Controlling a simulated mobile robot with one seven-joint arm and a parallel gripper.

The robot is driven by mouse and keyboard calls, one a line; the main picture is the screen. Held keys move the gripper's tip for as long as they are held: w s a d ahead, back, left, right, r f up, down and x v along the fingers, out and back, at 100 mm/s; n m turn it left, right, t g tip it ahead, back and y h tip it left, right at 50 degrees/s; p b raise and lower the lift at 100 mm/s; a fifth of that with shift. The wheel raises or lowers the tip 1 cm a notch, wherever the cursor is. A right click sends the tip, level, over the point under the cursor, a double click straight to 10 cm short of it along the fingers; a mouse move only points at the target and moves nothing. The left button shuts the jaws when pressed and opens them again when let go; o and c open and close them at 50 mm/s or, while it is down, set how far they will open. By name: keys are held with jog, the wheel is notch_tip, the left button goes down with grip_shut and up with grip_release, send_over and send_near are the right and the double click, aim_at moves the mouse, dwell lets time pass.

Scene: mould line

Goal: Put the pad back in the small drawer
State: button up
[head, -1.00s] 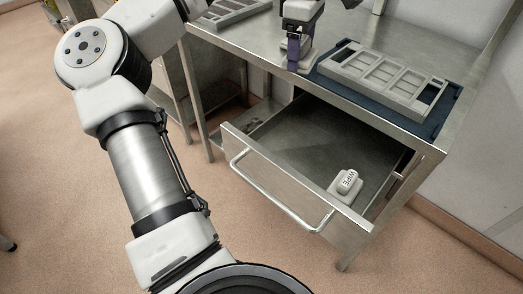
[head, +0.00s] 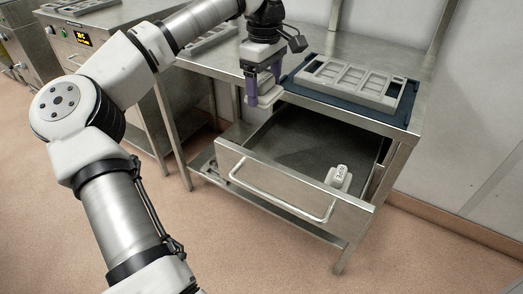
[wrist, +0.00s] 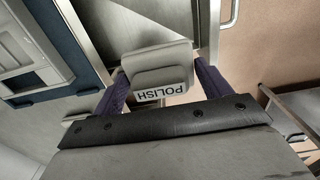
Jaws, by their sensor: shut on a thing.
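My gripper (head: 264,92) is shut on a grey-white pad (wrist: 158,72) with a label reading POLISH, seen between the purple fingers in the wrist view. In the head view the held pad (head: 268,97) is above the back left part of the open drawer, near the table's front edge. The drawer (head: 285,186) is pulled out from under the steel table, with a bar handle on its front. A second pale block labelled WIPE (head: 338,178) lies inside the drawer at the right front. The rest of the drawer floor looks bare.
A grey mould frame (head: 352,82) with several openings lies on a blue mat (head: 395,114) on the steel table. Another grey frame (head: 208,40) lies further left. A control panel with a lit display (head: 84,41) stands at the far left.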

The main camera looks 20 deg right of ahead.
notch_tip(320, 180, down, 18)
jog(key=shift+r+p, duration=0.1)
jog(key=shift+p, duration=0.2)
jog(key=shift+f, duration=0.2)
jog(key=o, duration=0.9)
jog(key=shift+r, duration=0.1)
notch_tip(320, 180, up, 12)
jog(key=shift+r, duration=0.15)
